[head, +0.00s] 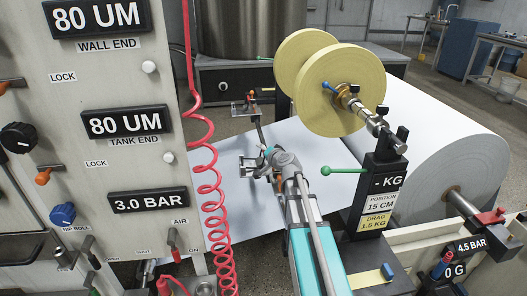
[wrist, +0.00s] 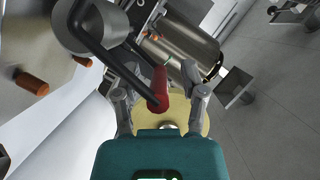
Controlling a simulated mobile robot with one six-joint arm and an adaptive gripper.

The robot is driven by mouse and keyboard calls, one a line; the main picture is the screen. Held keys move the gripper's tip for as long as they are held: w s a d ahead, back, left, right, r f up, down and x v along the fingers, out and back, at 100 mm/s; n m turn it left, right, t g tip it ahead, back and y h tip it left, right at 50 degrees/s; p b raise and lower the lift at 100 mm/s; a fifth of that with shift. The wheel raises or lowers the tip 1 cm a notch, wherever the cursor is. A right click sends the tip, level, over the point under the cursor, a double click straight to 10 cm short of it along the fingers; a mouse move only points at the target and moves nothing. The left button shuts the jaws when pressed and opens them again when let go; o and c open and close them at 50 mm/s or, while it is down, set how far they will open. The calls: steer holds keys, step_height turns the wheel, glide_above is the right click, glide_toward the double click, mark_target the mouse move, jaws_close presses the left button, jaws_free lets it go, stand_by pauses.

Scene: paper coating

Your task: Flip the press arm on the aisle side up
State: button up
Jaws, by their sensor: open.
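In the wrist view, a dark lever with a red grip (wrist: 160,88) runs from a round grey hub (wrist: 90,27) at the upper left. It looks like a press arm; the view does not confirm that it is the aisle-side one. My gripper (wrist: 152,72) is open, with one finger on each side of the red grip in the picture. I cannot tell whether either finger touches it. In the head view, my gripper (head: 264,160) is over the white paper web (head: 230,205), and the red grip is not clearly seen there.
A yellow tape roll (head: 339,88) on a shaft stands right of my gripper, with a green-knobbed lever (head: 345,170) below it. A large paper roll (head: 440,130) is at the right. A control panel (head: 120,90) and coiled red hose (head: 208,190) stand at the left.

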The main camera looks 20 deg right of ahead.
jaws_close()
steer(key=shift+d+r, duration=0.1)
steer(key=shift+d, duration=0.1)
stand_by(0.3)
